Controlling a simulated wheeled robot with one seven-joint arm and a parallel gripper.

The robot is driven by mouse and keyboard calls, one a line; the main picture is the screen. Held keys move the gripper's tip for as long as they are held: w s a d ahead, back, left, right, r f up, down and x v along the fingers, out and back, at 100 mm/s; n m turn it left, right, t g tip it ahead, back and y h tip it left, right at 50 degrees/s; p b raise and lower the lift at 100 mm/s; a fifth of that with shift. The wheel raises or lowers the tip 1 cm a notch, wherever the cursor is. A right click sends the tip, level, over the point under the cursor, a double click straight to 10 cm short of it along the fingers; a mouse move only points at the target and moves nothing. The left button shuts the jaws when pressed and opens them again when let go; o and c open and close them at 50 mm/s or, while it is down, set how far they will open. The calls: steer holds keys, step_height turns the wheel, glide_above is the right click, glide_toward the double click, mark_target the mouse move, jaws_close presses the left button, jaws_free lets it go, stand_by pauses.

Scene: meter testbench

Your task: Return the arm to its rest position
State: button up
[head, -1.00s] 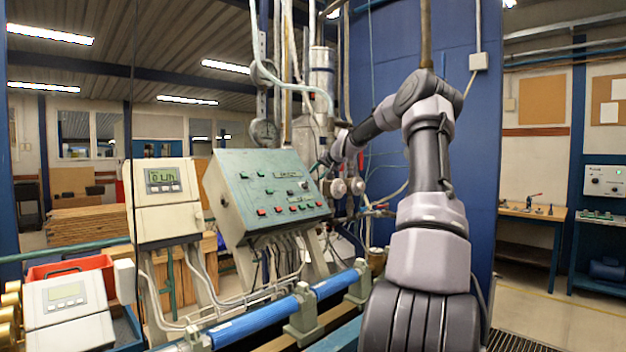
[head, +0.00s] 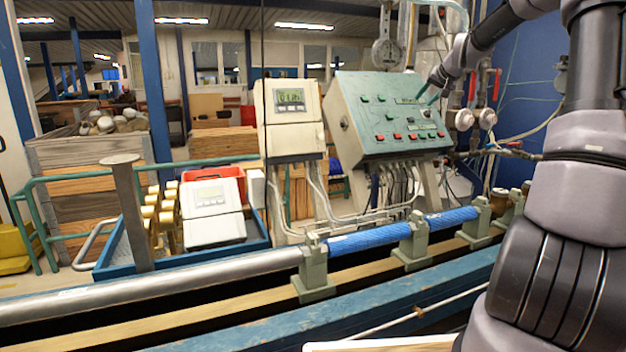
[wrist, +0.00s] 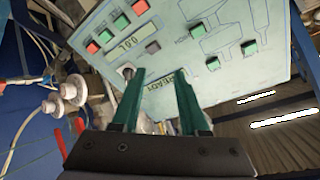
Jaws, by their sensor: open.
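My gripper (head: 428,92) is at the upper right part of the green control panel (head: 362,108) in the head view. My arm reaches to it from the right side. In the wrist view, the two green fingers of my gripper (wrist: 160,76) stand apart with nothing between them. They point at the panel face (wrist: 225,75), over a label and close to a dark round knob (wrist: 128,72). I cannot tell whether the fingertips touch the panel.
A meter box with a display (head: 290,112) stands left of the panel. Blue pipe (head: 370,238) runs in front. A white meter (head: 212,212) lies in a blue tray (head: 262,240). Red-handled valves (head: 496,85) are right of the panel, close to my arm.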

steer(key=s+a+r+n+g+h, duration=0.1)
steer(key=s+a, duration=0.6)
steer(key=s, duration=0.4)
steer(key=s+a+r+n+g, duration=0.1)
steer(key=s+a+g, duration=0.1)
steer(key=s+a, duration=0.65)
steer(key=s+f, duration=0.2)
steer(key=s, duration=1.2)
steer(key=s+a+f+m+g+y, duration=0.1)
steer(key=s+f, duration=0.1)
steer(key=s, duration=1.2)
steer(key=shift+a+y, duration=0.25)
steer(key=shift+y, duration=0.05)
